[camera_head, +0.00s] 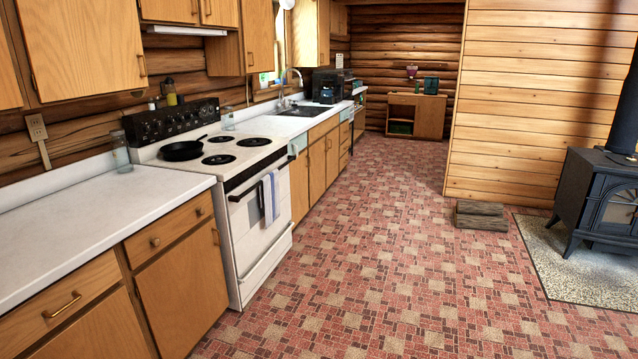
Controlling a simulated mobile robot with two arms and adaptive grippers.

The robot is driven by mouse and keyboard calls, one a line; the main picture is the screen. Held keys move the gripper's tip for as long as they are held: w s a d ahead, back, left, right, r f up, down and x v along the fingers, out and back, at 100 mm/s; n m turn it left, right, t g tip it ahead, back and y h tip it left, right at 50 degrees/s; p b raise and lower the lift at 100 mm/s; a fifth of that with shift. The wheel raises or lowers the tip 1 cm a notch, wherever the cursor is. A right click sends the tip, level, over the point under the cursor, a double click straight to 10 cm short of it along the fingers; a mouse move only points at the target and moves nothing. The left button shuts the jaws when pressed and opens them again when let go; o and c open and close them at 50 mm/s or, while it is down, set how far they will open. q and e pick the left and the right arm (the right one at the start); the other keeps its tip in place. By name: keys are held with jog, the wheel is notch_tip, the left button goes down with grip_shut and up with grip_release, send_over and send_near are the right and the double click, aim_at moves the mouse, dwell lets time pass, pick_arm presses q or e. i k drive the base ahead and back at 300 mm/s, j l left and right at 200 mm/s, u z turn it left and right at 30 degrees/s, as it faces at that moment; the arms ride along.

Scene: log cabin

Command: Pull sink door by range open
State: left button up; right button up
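The white range (265,225) stands along the left counter, with a black pan on its top and towels on its oven door handle. Just beyond it, the wooden sink-cabinet door nearest the range (299,188) appears shut, seen at a steep angle. Another cabinet door (317,170) lies just past it and also looks shut. The sink (303,111) with its faucet is set in the counter above. Neither of my grippers is in the view.
The brick-patterned floor (370,240) is open in front of the cabinets. A black wood stove (600,200) stands on a stone pad at the right. Firewood (481,215) lies by the log wall. A wooden cabinet (416,115) stands at the far end.

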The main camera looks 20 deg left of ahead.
aim_at(316, 152)
jog(key=i, duration=2.65)
jog(key=i+u, duration=0.2)
jog(key=i, duration=0.75)
jog(key=i+l+u, duration=0.2)
jog(key=i, duration=0.7)
jog(key=i+u, duration=0.2)
jog(key=i, duration=0.3)
jog(key=i+u, duration=0.25)
jog(key=i, duration=0.25)
jog(key=i+u, duration=0.2)
jog(key=i, duration=0.3)
jog(key=i+l+u, duration=0.2)
jog(key=i, duration=0.25)
jog(key=i+l, duration=0.05)
